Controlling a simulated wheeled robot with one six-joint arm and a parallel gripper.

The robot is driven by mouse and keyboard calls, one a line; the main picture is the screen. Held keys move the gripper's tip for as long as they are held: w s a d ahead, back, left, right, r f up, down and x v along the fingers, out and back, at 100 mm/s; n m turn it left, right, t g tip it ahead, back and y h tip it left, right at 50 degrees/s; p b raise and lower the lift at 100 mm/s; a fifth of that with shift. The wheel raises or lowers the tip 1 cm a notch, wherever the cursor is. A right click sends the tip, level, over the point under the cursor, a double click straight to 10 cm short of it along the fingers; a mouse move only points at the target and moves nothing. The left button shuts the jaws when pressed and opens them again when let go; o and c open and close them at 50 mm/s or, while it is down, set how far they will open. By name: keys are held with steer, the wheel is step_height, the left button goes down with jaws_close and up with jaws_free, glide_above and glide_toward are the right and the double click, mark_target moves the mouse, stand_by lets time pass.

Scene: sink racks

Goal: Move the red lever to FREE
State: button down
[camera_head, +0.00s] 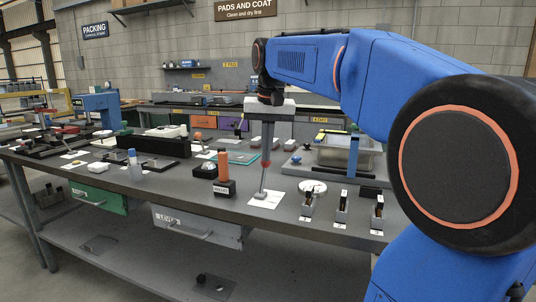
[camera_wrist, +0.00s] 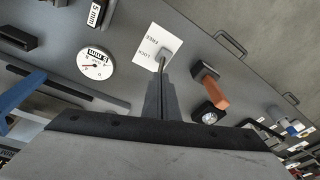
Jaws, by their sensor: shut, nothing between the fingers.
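The lever (camera_head: 263,183) is a thin grey rod with a red band near its top, standing nearly upright on a white card (camera_head: 272,200) on the bench. In the wrist view the card (camera_wrist: 146,33) reads FREE and LOCK, and the lever's grey foot (camera_wrist: 168,53) sits on its edge. My gripper (camera_head: 267,150) points down with its fingers shut, directly above or against the red top. In the wrist view the shut fingers (camera_wrist: 161,82) cover the lever's top, so contact cannot be told. Which label the lever leans to is unclear.
An orange cylinder on a black block (camera_head: 224,186) stands just left of the lever. A round white dial (camera_head: 313,187) and several small holders (camera_head: 342,207) are to the right. A clear tub (camera_head: 345,153) stands behind. A drawer labelled LEVER (camera_head: 197,226) is below the bench edge.

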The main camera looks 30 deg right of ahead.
steer(key=w+d+r+m+g, duration=0.1)
steer(key=w+d+r+m, duration=0.1)
steer(key=w+d+r, duration=0.45)
glide_above(264, 175)
steer(key=w+d, duration=0.4)
steer(key=shift+f, duration=5.05)
steer(key=shift+s+a, duration=0.2)
steer(key=shift+s, duration=0.05)
steer(key=shift+a, duration=0.1)
